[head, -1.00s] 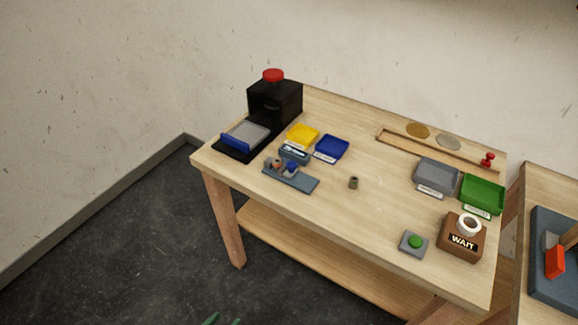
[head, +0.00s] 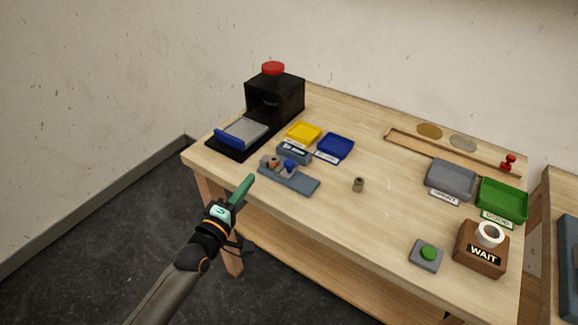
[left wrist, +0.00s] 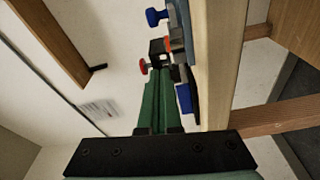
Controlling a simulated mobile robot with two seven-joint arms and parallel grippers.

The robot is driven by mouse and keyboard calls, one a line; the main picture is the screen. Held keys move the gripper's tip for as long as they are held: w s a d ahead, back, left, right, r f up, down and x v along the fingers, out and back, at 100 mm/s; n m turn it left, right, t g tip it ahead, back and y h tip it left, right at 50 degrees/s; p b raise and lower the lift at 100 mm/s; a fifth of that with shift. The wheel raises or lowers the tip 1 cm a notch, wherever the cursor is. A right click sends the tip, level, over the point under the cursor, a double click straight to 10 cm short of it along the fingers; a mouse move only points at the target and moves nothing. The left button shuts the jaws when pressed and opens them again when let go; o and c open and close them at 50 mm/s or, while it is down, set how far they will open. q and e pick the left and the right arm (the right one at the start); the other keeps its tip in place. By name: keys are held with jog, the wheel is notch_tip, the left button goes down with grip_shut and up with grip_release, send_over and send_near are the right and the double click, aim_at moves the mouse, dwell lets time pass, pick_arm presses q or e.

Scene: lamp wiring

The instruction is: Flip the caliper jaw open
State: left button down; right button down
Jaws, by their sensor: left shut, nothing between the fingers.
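The caliper fixture (head: 289,181) is a blue-grey plate near the table's front edge, left of the middle in the head view. It carries a blue knob (head: 290,165) and a small grey part with an orange spot (head: 273,162). The blue knob also shows at the top of the left wrist view (left wrist: 156,17). My left gripper (head: 250,179) has green fingers, shut and empty, just off the front edge, left of and in front of the fixture. It is apart from the fixture. Whether the jaw is open is too small to tell. My right gripper is not in view.
A black machine (head: 275,97) with a red top stands at the back left, with a grey slide before it. Yellow (head: 304,132) and blue (head: 336,146) trays lie behind the fixture. A small cylinder (head: 358,185) stands right of it. The table's middle is mostly clear.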

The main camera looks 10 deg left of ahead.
aim_at(277, 171)
pick_arm(q)
jog(key=shift+w+r, duration=0.2)
jog(key=shift+r, duration=0.05)
jog(key=w, duration=0.3)
jog(key=w+d, duration=0.1)
jog(key=w, duration=0.2)
jog(key=w+b, duration=0.1)
jog(key=w, duration=0.2)
jog(key=shift+w+d+r, duration=0.2)
jog(key=shift+w+d, duration=0.1)
jog(key=shift+w, duration=0.1)
jog(key=d, duration=0.1)
jog(key=s+d, duration=0.1)
jog(key=d, duration=0.1)
jog(key=shift+s+f+p, duration=0.15)
jog(key=shift+s+p, duration=0.1)
jog(key=shift+p, duration=0.15)
jog(key=shift+s+d, duration=0.15)
jog(key=shift+d+f, duration=0.1)
